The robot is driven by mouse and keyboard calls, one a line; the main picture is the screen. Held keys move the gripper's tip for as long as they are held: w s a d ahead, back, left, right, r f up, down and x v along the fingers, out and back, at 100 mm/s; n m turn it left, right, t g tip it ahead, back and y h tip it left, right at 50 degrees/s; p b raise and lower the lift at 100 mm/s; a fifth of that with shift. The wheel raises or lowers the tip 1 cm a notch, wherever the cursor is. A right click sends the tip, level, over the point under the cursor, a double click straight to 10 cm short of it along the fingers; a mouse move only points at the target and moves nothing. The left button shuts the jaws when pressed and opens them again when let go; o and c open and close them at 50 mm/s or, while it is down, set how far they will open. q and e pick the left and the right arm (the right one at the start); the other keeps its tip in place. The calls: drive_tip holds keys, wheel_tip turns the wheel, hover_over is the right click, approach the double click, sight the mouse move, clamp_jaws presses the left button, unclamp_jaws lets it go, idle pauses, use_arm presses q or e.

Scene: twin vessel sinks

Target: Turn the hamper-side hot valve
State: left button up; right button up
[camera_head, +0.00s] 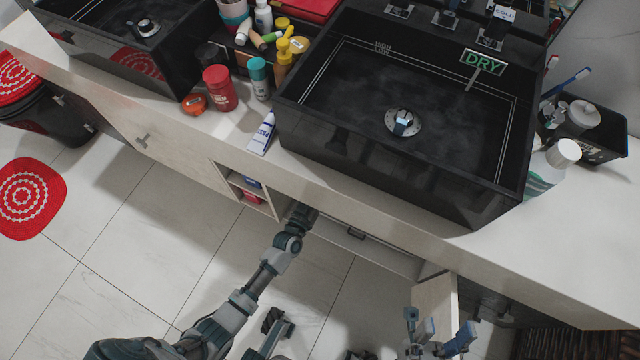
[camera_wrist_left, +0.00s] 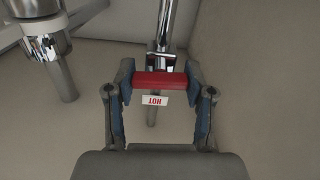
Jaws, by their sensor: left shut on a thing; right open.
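The hot valve has a red handle (camera_wrist_left: 160,79) with a white HOT tag (camera_wrist_left: 154,100), on a chrome pipe in the left wrist view. My left gripper (camera_wrist_left: 161,88) is shut on this handle, one finger on each side. In the head view my left arm reaches under the counter below the right sink, so its gripper and the valve are hidden there. My right gripper (camera_head: 438,332) is open and empty, low in front of the cabinet by an open door (camera_head: 436,297).
A second chrome fitting (camera_wrist_left: 48,50) stands left of the valve. Above are the black right sink (camera_head: 400,165) and the pale counter (camera_head: 590,250), with bottles and a toothpaste tube (camera_head: 262,133) on it. Tiled floor (camera_head: 140,230) lies open at left, with a red mat (camera_head: 28,198).

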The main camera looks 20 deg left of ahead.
use_arm(q)
drive_tip(key=shift+r+m+p, duration=0.25)
drive_tip(key=shift+m+p, duration=0.15)
drive_tip(key=shift+p, duration=0.1)
drive_tip(key=shift+f, duration=0.25)
drive_tip(key=o, duration=1.2)
drive_tip(key=shift+c, duration=0.2)
drive_tip(key=s, duration=1.2)
drive_tip(key=shift+a, duration=0.2)
